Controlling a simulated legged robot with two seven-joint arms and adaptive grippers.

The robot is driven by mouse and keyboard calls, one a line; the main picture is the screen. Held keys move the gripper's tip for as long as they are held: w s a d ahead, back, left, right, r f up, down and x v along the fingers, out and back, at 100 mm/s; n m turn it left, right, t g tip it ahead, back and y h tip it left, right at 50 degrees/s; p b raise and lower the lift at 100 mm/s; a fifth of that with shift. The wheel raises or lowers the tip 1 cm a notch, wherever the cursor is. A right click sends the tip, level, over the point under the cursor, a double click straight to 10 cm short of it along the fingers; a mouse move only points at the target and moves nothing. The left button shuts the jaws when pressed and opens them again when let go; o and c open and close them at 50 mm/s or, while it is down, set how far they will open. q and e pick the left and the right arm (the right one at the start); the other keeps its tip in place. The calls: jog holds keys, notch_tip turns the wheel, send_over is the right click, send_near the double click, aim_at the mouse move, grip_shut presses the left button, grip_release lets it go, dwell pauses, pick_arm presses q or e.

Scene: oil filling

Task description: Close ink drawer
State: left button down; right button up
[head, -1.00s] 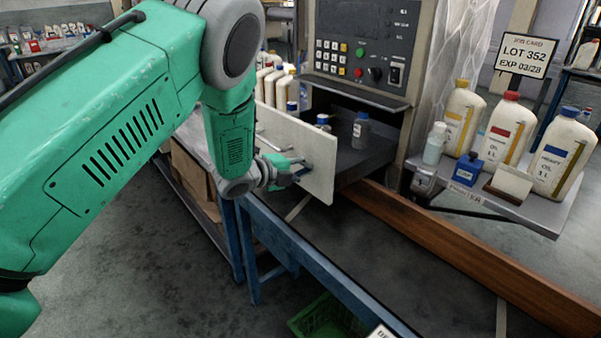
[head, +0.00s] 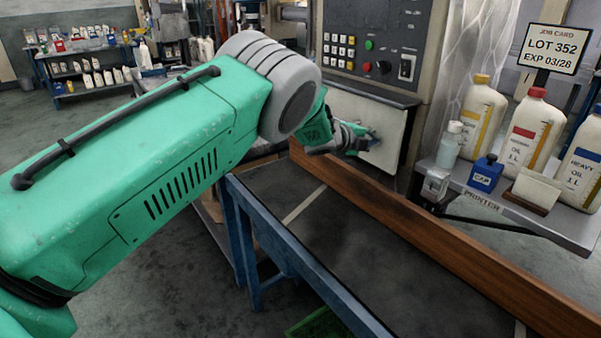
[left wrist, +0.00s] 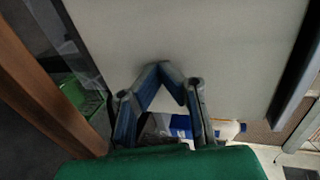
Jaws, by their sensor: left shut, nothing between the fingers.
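The ink drawer's pale front panel (head: 362,118) sits under the control panel of the machine, and its inside is hidden. In the head view it looks about flush with the cabinet. My left gripper (head: 368,139) is at the panel's face, shut and empty. In the left wrist view the shut fingertips (left wrist: 160,66) meet against or very near the wide pale panel (left wrist: 200,35); exact contact cannot be told. My right gripper is not in view.
A brown wooden rail (head: 400,210) runs along the conveyor belt (head: 330,235) below the drawer. A green crate (head: 318,324) is low in front.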

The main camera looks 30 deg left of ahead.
pick_arm(q)
jog(key=w+d, duration=0.2)
jog(key=w, duration=0.1)
jog(key=w+d, duration=0.1)
jog(key=w, duration=0.1)
jog(key=shift+b, duration=0.35)
jog(key=shift+r, duration=0.2)
jog(key=shift+w+a+f, duration=0.15)
jog(key=shift+a, duration=0.1)
jog(key=shift+d, duration=0.1)
